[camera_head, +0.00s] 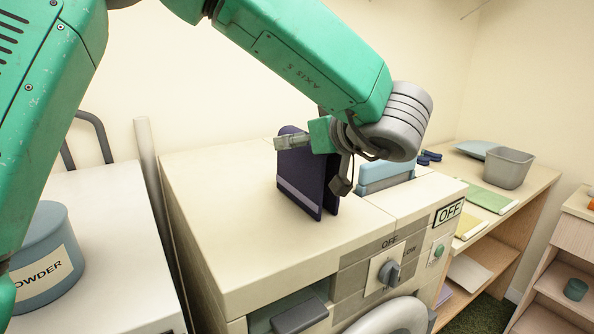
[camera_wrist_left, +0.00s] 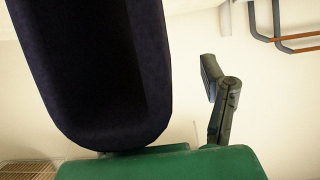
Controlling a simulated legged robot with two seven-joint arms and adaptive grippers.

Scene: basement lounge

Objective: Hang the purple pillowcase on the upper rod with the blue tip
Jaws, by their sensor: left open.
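The dark purple pillowcase (camera_head: 300,178), with a paler band near its lower edge, stands folded over on top of the cream machine. It fills the left of the wrist view (camera_wrist_left: 105,75). My left gripper (camera_head: 318,160) is open at the pillowcase's upper part, one finger on either side of it in the head view. One finger shows right of the cloth in the wrist view, apart from it; the other is hidden. Blue-grey and orange-brown rods (camera_wrist_left: 300,36) show at the wrist view's upper right; I cannot tell which has a blue tip. My right gripper is out of view.
The cream machine (camera_head: 215,215) has a knob and an OFF label. A powder tub (camera_head: 42,255) stands left. A wooden shelf at right holds a grey bin (camera_head: 508,168) and folded cloths.

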